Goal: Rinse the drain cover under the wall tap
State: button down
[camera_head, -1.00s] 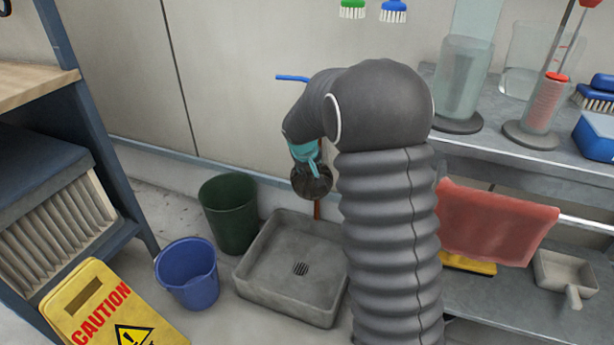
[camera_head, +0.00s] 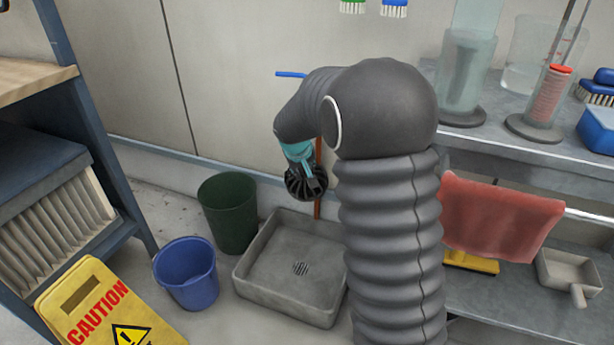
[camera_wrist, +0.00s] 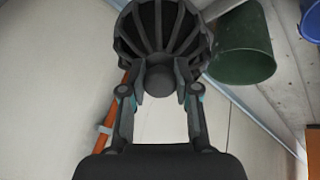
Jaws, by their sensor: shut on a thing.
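The drain cover (camera_wrist: 160,28) is a dark, round, ribbed piece with slots and a central knob. My gripper (camera_wrist: 162,82) is shut on the knob, one finger on each side. In the head view the drain cover (camera_head: 299,186) hangs below my wrist, above the back of the grey floor basin (camera_head: 262,292). A blue lever (camera_head: 291,75), apparently the wall tap's, sticks out left of my arm. My arm hides the rest of the tap, and I cannot see any water.
A copper-coloured pipe (camera_head: 318,207) runs down the wall behind the cover. A green bucket (camera_head: 229,215) and a blue bucket (camera_head: 186,275) stand left of the basin. A yellow caution sign (camera_head: 100,310) is at front left. A shelf with a red cloth (camera_head: 497,218) is at right.

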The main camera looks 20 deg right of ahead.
aim_at(298, 183)
jog(key=s+a+b, duration=0.2)
jog(key=s, duration=0.1)
jog(key=s+a+b, duration=0.1)
jog(key=s, duration=0.1)
jog(key=shift+s, duration=0.2)
dwell(0.4)
dwell(1.1)
jog(key=s+a+r, duration=0.2)
jog(key=s+r, duration=0.2)
jog(key=shift+s, duration=0.2)
dwell(0.3)
jog(key=shift+a, duration=0.1)
dwell(0.5)
